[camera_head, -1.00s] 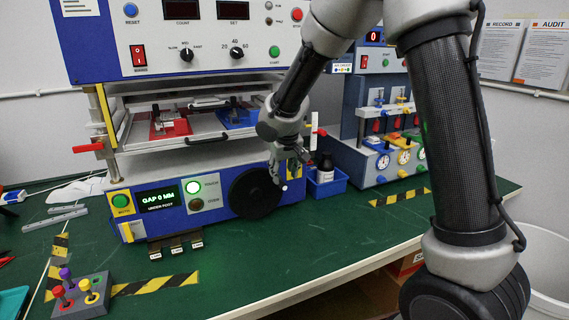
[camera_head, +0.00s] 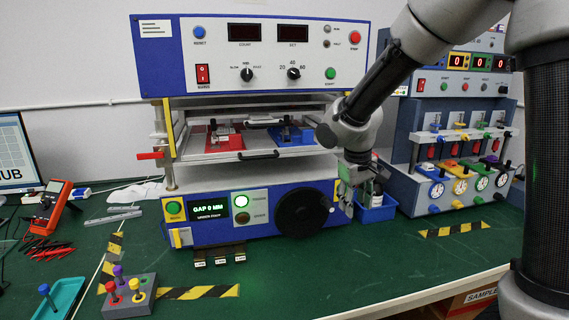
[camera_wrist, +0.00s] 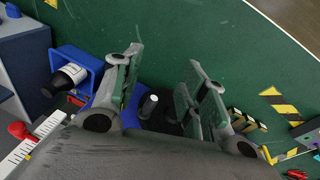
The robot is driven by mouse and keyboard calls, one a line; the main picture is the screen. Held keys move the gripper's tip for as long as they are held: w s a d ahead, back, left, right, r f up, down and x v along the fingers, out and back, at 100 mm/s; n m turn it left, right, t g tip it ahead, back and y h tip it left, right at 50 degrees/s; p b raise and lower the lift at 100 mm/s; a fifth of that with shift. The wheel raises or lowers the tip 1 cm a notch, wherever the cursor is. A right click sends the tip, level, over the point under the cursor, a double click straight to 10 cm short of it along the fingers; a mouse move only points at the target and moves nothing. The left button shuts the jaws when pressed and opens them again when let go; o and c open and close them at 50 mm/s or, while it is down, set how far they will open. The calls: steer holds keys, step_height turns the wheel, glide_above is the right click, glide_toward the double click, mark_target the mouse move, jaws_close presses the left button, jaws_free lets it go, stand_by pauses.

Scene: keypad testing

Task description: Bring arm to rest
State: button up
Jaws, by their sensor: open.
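My arm (camera_head: 375,88) reaches down from the upper right in the head view. My gripper (camera_head: 348,208) hangs in front of the right end of the blue press machine (camera_head: 290,179), beside its black handwheel (camera_head: 303,212). In the wrist view my gripper (camera_wrist: 168,75) shows its two finger pads apart with nothing held between them. The wheel's knob with a white tip (camera_wrist: 149,103) shows below the gap between the fingers. I cannot tell whether a finger touches the wheel.
A blue bin (camera_head: 376,212) with a dark bottle (camera_wrist: 64,79) stands close right of my gripper. A tester with several dials (camera_head: 455,150) is further right. A joystick box (camera_head: 127,296) and teal tray (camera_head: 50,300) lie front left. The front middle table is clear.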

steer(key=s+d+r+m, duration=0.1)
steer(key=s+d+r, duration=0.2)
steer(key=s+d, duration=0.2)
steer(key=s+d+r+m+t+y, duration=0.1)
steer(key=s+d+r, duration=0.3)
steer(key=s, duration=0.7)
steer(key=s+d+r+m+t, duration=0.1)
steer(key=s+d+r, duration=0.3)
steer(key=s, duration=0.4)
steer(key=shift+d+r+m, duration=0.2)
steer(key=shift+d+m, duration=0.4)
steer(key=shift+d, duration=0.2)
